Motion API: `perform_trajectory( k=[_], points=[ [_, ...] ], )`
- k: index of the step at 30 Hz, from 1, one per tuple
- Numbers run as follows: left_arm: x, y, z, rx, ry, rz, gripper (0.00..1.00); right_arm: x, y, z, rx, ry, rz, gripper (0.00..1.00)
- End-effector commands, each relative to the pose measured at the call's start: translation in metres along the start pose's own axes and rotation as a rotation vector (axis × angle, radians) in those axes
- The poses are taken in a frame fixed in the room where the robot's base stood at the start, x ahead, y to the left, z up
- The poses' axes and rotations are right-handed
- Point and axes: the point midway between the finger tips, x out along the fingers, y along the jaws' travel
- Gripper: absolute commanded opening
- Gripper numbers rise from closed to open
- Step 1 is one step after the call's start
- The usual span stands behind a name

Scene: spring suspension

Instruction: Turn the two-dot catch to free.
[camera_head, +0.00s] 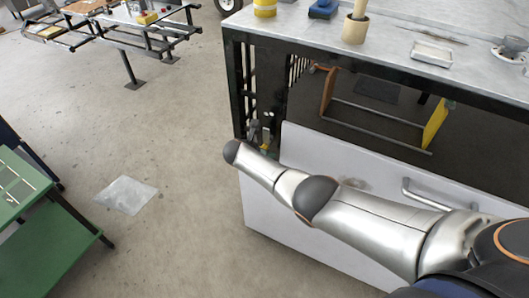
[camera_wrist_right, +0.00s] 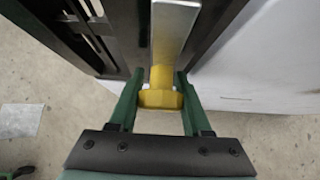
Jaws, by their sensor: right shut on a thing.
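A yellow handle (camera_wrist_right: 160,94) on a flat grey metal bar (camera_wrist_right: 174,30) sits at the dark frame of the bench. I take it for a catch, but I see no dots on it and cannot tell which catch it is. My right gripper (camera_wrist_right: 159,82) has its green fingers shut on the handle, one on each side. In the head view my right arm reaches across the bench front to the left leg. The gripper end there is small and partly hidden behind the wrist. My left gripper is in neither view.
A metal-topped bench (camera_head: 400,50) carries a yellow can, a wooden pot and a white tray (camera_head: 431,54). Below it is a pale panel (camera_head: 350,160) with a bar handle. A green cart (camera_head: 45,225) stands at left. The floor between is mostly clear.

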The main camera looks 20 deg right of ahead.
Motion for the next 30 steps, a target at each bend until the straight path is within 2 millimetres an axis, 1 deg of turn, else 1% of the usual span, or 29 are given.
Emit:
perform_trajectory(
  k=[2, 3, 10, 11, 17, 21, 23, 26, 30],
  points=[
    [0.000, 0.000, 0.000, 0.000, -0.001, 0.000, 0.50, 0.000, 0.000, 0.001, -0.004, -0.003, -0.001, 0.00],
    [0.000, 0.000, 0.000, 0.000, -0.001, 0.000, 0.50, 0.000, 0.000, 0.001, -0.005, -0.003, -0.001, 0.51],
    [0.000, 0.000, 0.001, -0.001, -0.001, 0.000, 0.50, 0.000, 0.000, 0.001, -0.002, -0.002, 0.000, 0.77],
    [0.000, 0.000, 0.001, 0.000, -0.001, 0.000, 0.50, 0.000, 0.000, 0.001, -0.002, -0.002, 0.000, 0.79],
    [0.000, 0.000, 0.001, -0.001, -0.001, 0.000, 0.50, 0.000, 0.000, 0.000, -0.001, -0.001, 0.000, 0.79],
    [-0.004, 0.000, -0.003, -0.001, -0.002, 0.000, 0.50, -0.005, 0.000, 0.001, -0.002, -0.001, 0.000, 0.79],
    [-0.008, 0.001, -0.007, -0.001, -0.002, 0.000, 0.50, -0.011, 0.000, 0.002, -0.002, -0.001, 0.000, 0.79],
    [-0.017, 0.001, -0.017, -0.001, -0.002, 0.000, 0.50, -0.025, 0.000, 0.004, -0.002, -0.001, 0.001, 0.79],
    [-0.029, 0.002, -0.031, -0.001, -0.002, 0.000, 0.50, -0.051, 0.000, 0.004, -0.002, -0.001, 0.002, 0.79]
  ],
)
